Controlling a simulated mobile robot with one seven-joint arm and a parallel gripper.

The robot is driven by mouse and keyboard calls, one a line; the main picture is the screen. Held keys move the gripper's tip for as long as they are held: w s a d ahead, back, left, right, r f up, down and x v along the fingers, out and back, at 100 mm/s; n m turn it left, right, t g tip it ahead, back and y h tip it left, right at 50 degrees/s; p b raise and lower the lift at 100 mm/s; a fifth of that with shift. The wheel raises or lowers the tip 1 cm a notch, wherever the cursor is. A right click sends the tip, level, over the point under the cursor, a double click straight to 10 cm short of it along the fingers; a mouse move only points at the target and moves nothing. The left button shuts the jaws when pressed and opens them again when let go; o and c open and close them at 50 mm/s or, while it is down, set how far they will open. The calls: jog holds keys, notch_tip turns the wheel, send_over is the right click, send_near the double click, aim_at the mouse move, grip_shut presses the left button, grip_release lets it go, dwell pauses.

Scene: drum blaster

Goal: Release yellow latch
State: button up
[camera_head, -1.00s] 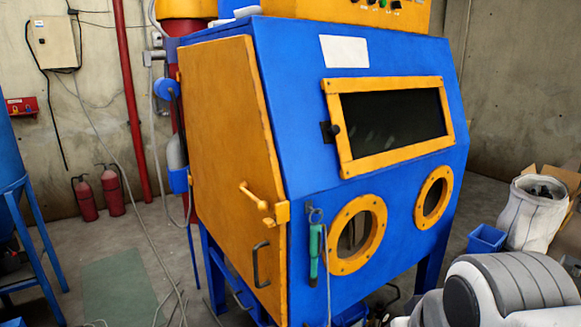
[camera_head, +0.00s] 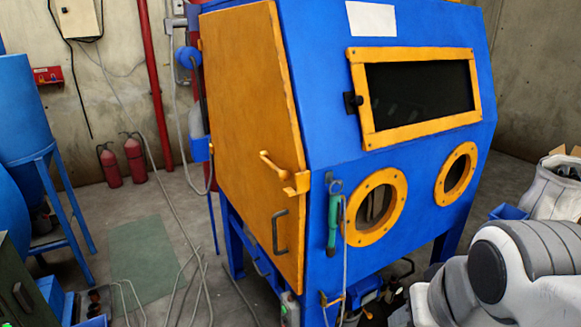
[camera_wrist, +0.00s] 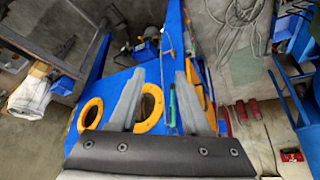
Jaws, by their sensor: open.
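The yellow latch (camera_head: 286,173) is a bent handle at the right edge of the orange side door (camera_head: 242,130) of the blue blasting cabinet (camera_head: 325,105). Its arm points up and left, and its block sits at the corner with the blue front. In the wrist view my gripper (camera_wrist: 161,74) is open and empty, with two grey fingers spread apart. The cabinet front with its round yellow-rimmed ports (camera_wrist: 152,108) lies beyond the fingers, with clear space between. The latch is not clearly made out there; the right finger partly covers the door edge. My gripper is outside the head view.
A dark door handle (camera_head: 280,231) sits below the latch. A green-handled tool (camera_head: 333,220) with a hose hangs on the blue front beside it. Grey hoses (camera_head: 185,285) lie on the floor at left. A blue stand (camera_head: 60,200) and green box (camera_head: 18,280) are further left.

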aim_at(275, 170)
jog(key=w+a+f+n+g+h, duration=0.1)
jog(key=w+a+n+h, duration=0.3)
jog(key=w, duration=0.7)
jog(key=w+a+f+n+h, duration=0.15)
jog(key=w+a, duration=0.45)
jog(key=w, duration=0.6)
jog(key=w+a+r+n+t+h, duration=0.1)
jog(key=a+r+n+t, duration=0.15)
jog(key=a, duration=0.55)
jog(key=w+a+r+n+t+h+p, duration=0.1)
jog(key=a+t, duration=0.2)
jog(key=a, duration=0.4)
jog(key=w+a+r+n+t+h, duration=0.1)
jog(key=a+r+n+t, duration=0.15)
jog(key=a, duration=0.55)
jog(key=shift+m+t, duration=0.4)
jog(key=shift+m, duration=0.05)
jog(key=p+x, duration=0.1)
jog(key=x, duration=1.6)
jog(key=shift+d+f, duration=0.1)
grip_shut()
